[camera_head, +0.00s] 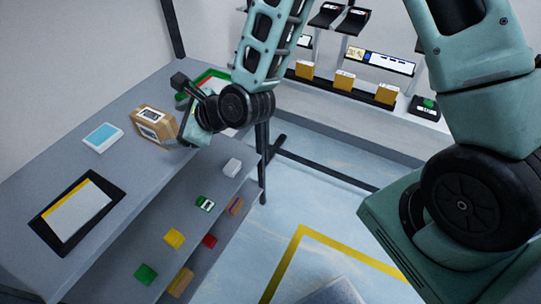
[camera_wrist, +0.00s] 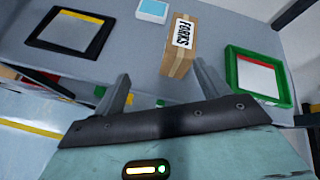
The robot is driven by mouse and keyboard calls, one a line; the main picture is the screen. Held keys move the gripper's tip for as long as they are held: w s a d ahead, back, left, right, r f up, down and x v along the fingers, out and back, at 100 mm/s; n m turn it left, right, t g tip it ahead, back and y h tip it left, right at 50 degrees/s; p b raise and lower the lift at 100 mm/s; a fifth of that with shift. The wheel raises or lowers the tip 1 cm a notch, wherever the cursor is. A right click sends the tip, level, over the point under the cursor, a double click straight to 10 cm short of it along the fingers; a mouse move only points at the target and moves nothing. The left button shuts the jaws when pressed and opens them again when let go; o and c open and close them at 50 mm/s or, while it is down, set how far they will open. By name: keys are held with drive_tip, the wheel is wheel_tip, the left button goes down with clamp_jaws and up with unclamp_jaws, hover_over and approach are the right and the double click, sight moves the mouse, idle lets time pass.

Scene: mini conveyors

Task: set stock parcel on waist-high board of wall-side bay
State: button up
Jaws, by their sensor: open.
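A brown cardboard parcel (camera_head: 153,125) with a white label stands on the grey top of the shelf unit (camera_head: 118,165). In the wrist view the parcel (camera_wrist: 180,45) shows a label that seems to read "FORKS". My gripper (camera_head: 188,132) is just right of the parcel in the head view, partly hidden by its own wrist. In the wrist view my gripper (camera_wrist: 163,78) is open and empty, and the parcel lies ahead, roughly between the two fingertips. Whether a finger touches it I cannot tell. Which bay is the wall-side one is not clear.
On the top lie a black-framed tray (camera_head: 78,212), a light-blue pad (camera_head: 103,137) and a green-framed tray (camera_wrist: 258,77). Lower boards hold several small blocks, including a yellow one (camera_head: 173,238). A back rack (camera_head: 350,93) holds several boxes. The floor between is open.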

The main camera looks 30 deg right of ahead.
drive_tip(key=s+d+r+n+g+h, duration=0.2)
drive_tip(key=s+d+r+n+g, duration=0.1)
drive_tip(key=s+n, duration=0.5)
drive_tip(key=s+d+r+n+g+h, duration=0.2)
drive_tip(key=s+d+r+n+g, duration=0.1)
drive_tip(key=s+n, duration=0.6)
drive_tip(key=s+d+r+n+g+h, duration=0.3)
drive_tip(key=s+n, duration=0.6)
drive_tip(key=n, duration=0.5)
drive_tip(key=shift+s+d, duration=0.2)
drive_tip(key=shift+d, duration=0.6)
drive_tip(key=shift+c, duration=0.2)
